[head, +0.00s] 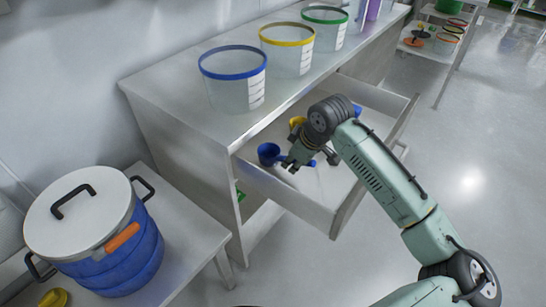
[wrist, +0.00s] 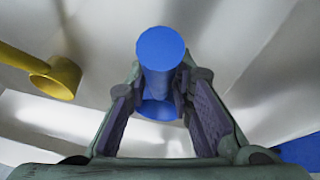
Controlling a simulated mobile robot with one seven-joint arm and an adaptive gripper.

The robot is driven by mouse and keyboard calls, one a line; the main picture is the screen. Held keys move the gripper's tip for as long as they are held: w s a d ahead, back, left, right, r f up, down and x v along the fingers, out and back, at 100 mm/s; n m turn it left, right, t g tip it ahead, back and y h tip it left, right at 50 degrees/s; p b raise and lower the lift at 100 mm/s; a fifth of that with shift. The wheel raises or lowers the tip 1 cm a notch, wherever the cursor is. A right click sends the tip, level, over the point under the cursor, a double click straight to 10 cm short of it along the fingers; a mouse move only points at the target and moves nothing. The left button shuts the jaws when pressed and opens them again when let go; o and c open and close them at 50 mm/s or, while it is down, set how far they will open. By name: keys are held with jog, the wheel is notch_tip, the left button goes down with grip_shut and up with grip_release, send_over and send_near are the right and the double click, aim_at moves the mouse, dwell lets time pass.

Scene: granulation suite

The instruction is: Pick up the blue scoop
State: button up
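The blue scoop (head: 268,153) lies in the open drawer, with its cup at the left and its handle running to the right. My gripper (head: 311,164) is down in the drawer at the scoop, with its fingers spread. In the wrist view the blue scoop (wrist: 160,50) shows between the two fingers of my gripper (wrist: 161,95). Its near end points toward the camera, and its far part is partly hidden behind this end. Whether either finger touches it is hard to tell.
A yellow scoop (wrist: 62,78) lies beside the blue one. Blue-, yellow- and green-rimmed buckets (head: 233,80) stand on the counter above. A lidded blue container (head: 125,262) stands on the left table.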

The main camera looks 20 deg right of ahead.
grip_shut()
jog(key=shift+r, duration=0.15)
dwell(0.4)
jog(key=shift+r, duration=0.2)
jog(key=shift+r+b, duration=0.25)
jog(key=shift+b, duration=0.1)
jog(key=s, duration=0.1)
jog(key=s+d, duration=0.1)
jog(key=s+b, duration=0.1)
jog(key=s, duration=0.1)
jog(key=shift+d+r, duration=0.25)
notch_tip(320, 180, up, 13)
jog(key=shift+w+r, duration=0.15)
jog(key=shift+r, duration=0.05)
